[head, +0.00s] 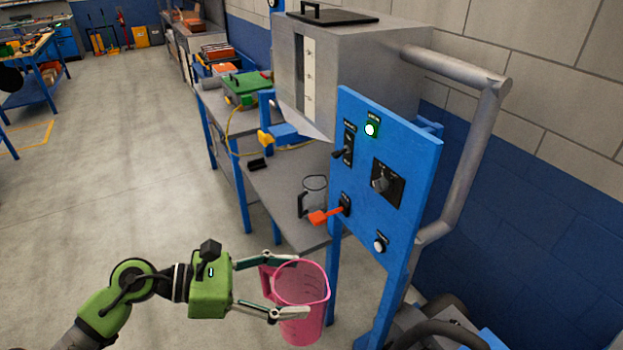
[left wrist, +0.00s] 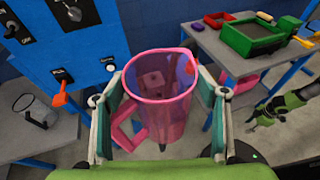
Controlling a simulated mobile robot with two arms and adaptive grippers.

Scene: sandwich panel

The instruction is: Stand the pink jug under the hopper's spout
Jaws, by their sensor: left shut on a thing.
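My left gripper (head: 298,287) is shut on the pink jug (head: 306,325), with one finger on each side of its body. The jug is roughly upright in the air, in front of the blue panel and apart from the bench. In the left wrist view, the pink jug (left wrist: 158,90) stands between the fingers with its open mouth showing. The grey hopper (head: 370,65) stands behind the panel, and its sloped spout (head: 308,126) overhangs the bench (head: 272,190). A clear jug (head: 316,186) with a dark handle stands on the bench near the panel.
The blue panel (head: 408,155) carries knobs, switches and an orange lever (head: 320,217) that juts out beside the clear jug. A green tray (head: 243,88) sits on the farther table. The floor at left is open.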

